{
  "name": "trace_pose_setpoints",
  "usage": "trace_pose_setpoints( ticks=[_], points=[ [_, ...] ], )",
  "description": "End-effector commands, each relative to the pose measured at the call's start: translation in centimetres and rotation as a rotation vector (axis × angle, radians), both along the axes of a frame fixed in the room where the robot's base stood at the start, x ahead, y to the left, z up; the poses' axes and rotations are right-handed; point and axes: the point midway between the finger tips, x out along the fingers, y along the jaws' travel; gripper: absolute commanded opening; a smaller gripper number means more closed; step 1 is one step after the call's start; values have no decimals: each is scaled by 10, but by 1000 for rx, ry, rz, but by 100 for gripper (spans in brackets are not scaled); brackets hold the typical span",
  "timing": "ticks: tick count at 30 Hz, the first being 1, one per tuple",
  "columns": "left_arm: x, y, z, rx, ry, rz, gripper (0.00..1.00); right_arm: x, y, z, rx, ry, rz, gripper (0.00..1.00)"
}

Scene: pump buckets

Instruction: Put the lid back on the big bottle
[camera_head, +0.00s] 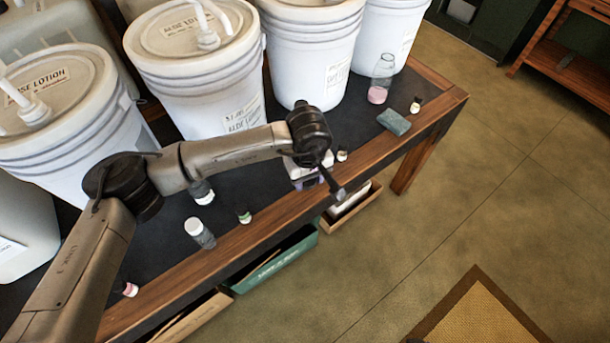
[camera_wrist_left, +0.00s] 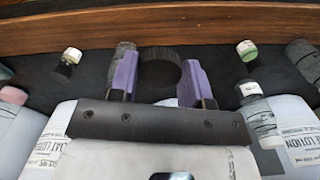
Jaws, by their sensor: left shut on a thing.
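My left gripper (camera_head: 309,181) is low over the front part of the table, and its wrist hides most of the fingers in the head view. In the left wrist view, its purple fingers (camera_wrist_left: 158,78) stand on either side of a round black lid (camera_wrist_left: 160,67) and are shut on it. What lies under the lid is hidden. A clear bottle with pink contents (camera_head: 378,84) stands upright at the back right, apart from the gripper. Its top looks bare, but it is small in view. My right gripper is not in view.
Large white buckets (camera_head: 203,75) line the back of the table. The wooden front edge (camera_head: 262,238) is close.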

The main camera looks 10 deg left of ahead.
Motion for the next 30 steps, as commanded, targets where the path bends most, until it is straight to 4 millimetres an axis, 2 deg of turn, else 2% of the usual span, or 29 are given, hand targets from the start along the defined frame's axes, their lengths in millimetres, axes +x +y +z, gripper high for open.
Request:
trace_pose_setpoints(
  ticks=[11, 14, 17, 24, 30],
  points=[
    [0, 0, 0, 0, 0, 0, 22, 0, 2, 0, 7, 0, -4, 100],
    [0, 6, 4, -1, 0, -15, 22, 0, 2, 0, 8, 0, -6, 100],
    [-4, 27, 18, -5, 3, -79, 22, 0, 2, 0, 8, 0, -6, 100],
    [-29, 97, 68, -11, 4, -348, 22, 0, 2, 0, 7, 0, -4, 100],
    [-50, 134, 95, -4, 0, -512, 22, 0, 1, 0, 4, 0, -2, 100]
  ],
)
